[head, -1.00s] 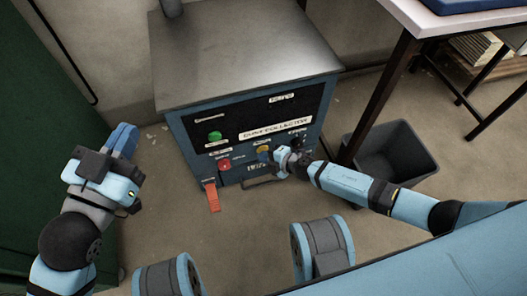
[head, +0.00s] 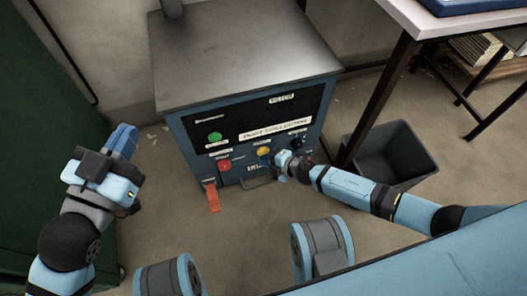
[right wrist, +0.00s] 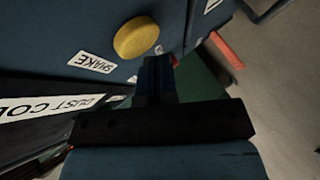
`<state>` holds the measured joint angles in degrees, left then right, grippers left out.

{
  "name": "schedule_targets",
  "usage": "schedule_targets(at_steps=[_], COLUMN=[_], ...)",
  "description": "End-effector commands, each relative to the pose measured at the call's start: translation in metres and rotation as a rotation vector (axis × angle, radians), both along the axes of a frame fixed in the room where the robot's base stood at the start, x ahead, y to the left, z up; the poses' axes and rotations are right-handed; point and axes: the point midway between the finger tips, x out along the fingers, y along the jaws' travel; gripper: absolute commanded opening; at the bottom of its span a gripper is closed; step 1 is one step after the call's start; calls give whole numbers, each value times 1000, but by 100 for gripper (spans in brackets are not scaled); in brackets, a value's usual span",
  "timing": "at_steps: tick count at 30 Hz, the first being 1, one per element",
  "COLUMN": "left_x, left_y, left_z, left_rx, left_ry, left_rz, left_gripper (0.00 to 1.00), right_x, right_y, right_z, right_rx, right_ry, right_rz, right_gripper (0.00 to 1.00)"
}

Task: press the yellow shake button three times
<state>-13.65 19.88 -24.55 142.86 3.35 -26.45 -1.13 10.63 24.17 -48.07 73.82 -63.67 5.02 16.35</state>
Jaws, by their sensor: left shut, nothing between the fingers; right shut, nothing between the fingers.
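The yellow button (head: 263,151) is a round knob on the blue front panel of the dust collector (head: 244,131). In the right wrist view the yellow button (right wrist: 136,38) stands out from the panel, with a white SHAKE label (right wrist: 92,63) beside it. My right gripper (head: 278,163) is in front of the panel, just right of and below the button in the head view. Its shut, empty fingers (right wrist: 157,62) point towards the panel and appear apart from the button. My left gripper (head: 124,138) is shut and empty, off to the left, away from the machine.
A green button (head: 215,136), a red button (head: 224,165) and a red-orange tab (head: 212,197) are on the same front, left of the yellow one. A dark bin (head: 390,155) stands to the right by a table leg (head: 378,95). A green surface (head: 40,130) lies at the left.

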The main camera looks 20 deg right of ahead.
Motion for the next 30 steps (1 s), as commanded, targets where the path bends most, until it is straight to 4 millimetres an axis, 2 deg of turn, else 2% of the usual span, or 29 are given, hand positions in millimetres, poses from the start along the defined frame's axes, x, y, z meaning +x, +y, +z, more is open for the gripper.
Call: schedule_targets(at_steps=[3, 14, 30], left_x=[0, 1, 0], left_y=[0, -2, 0], left_z=[2, 5, 8], left_rx=[-2, -17, -4], left_ry=[0, 0, 0], left_rz=[1, 4, 1], left_gripper=[0, 0, 0], right_x=[-6, -9, -55], right_y=[0, -1, -2], right_z=[0, 0, 0], right_rx=[-1, -1, -1], right_ry=[1, 1, 1], right_rz=[0, 0, 0], right_gripper=[0, 0, 0])
